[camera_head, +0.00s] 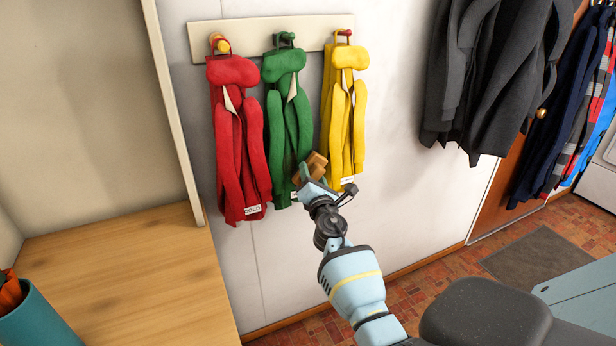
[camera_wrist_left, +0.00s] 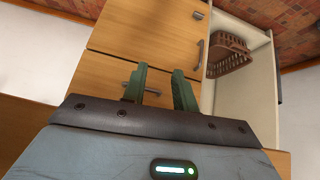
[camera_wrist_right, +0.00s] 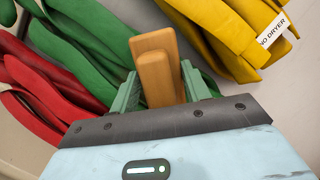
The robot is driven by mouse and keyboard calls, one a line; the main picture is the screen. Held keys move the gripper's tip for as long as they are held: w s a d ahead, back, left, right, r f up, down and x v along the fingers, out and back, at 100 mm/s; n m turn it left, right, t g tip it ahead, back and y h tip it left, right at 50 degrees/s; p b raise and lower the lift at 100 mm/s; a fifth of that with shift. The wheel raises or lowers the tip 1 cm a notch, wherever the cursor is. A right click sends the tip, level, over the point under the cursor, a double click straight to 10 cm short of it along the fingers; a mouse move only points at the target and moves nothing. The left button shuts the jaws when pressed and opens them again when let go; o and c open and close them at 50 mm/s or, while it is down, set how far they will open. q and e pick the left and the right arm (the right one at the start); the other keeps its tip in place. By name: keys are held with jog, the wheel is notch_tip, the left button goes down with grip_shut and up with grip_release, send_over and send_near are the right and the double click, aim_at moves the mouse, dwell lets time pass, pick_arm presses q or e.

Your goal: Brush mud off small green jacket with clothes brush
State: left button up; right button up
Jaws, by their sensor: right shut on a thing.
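The small green jacket (camera_head: 286,110) hangs from a peg between a red and a yellow jacket. No mud can be made out on it at this size. My right gripper (camera_head: 308,178) is shut on the wooden clothes brush (camera_head: 314,165), at the lower right edge of the green jacket. In the right wrist view the brush (camera_wrist_right: 157,75) sits between the fingers, with green cloth behind it to the left. Its bristles are hidden, and I cannot tell whether it touches the jacket. My left gripper (camera_wrist_left: 160,85) is open and empty, above wooden drawer fronts.
The red jacket (camera_head: 238,130) and yellow jacket (camera_head: 345,115) hang close on either side, on a pale peg board (camera_head: 259,32). Dark coats (camera_head: 485,80) hang at the right. A wooden worktop (camera_head: 120,275) with a teal container (camera_head: 45,318) is at lower left. A brown basket (camera_wrist_left: 229,54) stands in an open shelf.

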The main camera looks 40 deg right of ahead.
jog(key=shift+w+r, duration=0.1)
jog(key=shift+w+a, duration=0.25)
jog(key=shift+a, duration=0.65)
jog(key=shift+w+a, duration=0.25)
jog(key=shift+a, duration=0.6)
pick_arm(q)
jog(key=shift+f, duration=0.3)
pick_arm(e)
jog(key=shift+w+a, duration=0.1)
jog(key=shift+a, duration=0.15)
jog(key=shift+w+a+b, duration=0.2)
jog(key=shift+a, duration=0.4)
jog(key=shift+w+a+b, duration=0.2)
jog(key=shift+a, duration=0.35)
jog(key=shift+w+a, duration=0.15)
jog(key=shift+a, duration=0.5)
jog(key=shift+w+r+p, duration=0.1)
jog(key=shift+r+p, duration=0.25)
jog(key=shift+r, duration=0.45)
pick_arm(q)
jog(key=shift+s+r, duration=0.15)
jog(key=shift+r, duration=0.05)
